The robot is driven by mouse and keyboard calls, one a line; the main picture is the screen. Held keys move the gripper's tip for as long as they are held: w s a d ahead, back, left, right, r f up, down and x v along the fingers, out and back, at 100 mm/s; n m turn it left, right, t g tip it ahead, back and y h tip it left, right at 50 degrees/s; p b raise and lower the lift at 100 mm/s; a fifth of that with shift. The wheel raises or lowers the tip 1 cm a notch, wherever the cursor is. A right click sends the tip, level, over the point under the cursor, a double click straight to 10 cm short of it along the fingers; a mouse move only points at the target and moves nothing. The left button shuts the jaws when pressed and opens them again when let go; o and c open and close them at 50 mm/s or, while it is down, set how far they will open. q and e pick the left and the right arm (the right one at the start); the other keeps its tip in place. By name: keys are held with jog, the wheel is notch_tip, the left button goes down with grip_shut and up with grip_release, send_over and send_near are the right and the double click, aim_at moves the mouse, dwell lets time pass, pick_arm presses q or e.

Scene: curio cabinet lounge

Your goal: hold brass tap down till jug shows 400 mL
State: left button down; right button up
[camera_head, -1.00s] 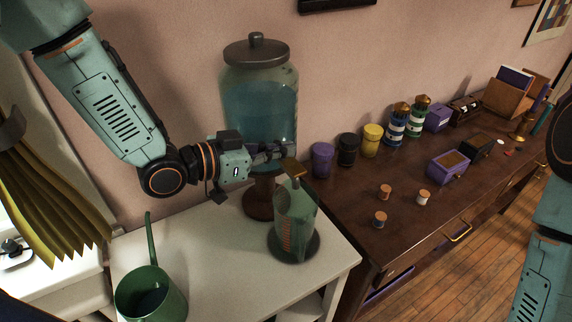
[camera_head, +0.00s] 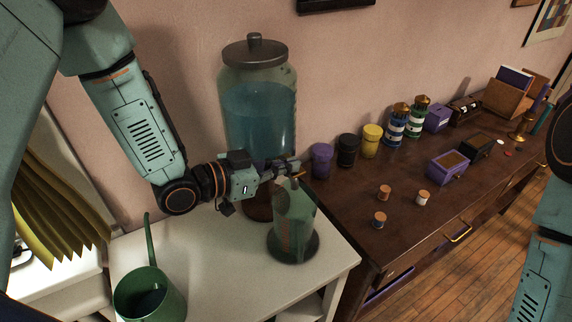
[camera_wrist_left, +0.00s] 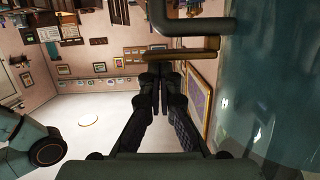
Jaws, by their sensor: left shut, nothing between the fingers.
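The glass dispenser (camera_head: 260,105) holds blue water and stands on a dark pedestal. The brass tap (camera_head: 299,175) shows as a thin strip at my left gripper's tips, above the jug. My left gripper (camera_head: 294,164) is shut and empty, at the tap; contact is hard to tell. In the left wrist view the closed fingers (camera_wrist_left: 160,70) point at the brass bar (camera_wrist_left: 188,54), beside the dispenser's glass (camera_wrist_left: 275,90). The clear jug (camera_head: 296,215) stands upright on a dark round base (camera_head: 307,252). Its reddish scale is faint and its level cannot be read. My right gripper is out of view.
A green watering can (camera_head: 150,295) stands at the front left of the white counter (camera_head: 225,270). The dark wooden desk (camera_head: 350,215) on the right carries jars, small corks and boxes. Yellow-green folds (camera_head: 55,215) hang at the left.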

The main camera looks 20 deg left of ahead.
pick_arm(q)
jog(key=shift+s+d+f+m+b, duration=0.1)
jog(key=shift+s+f+m+b, duration=0.05)
jog(key=shift+f+m+b, duration=0.35)
jog(key=shift+s+d+f+m+b, duration=0.1)
jog(key=shift+s+f+m+b, duration=0.05)
jog(key=shift+f+m+b, duration=0.35)
jog(key=shift+r, duration=0.2)
dwell(6.8)
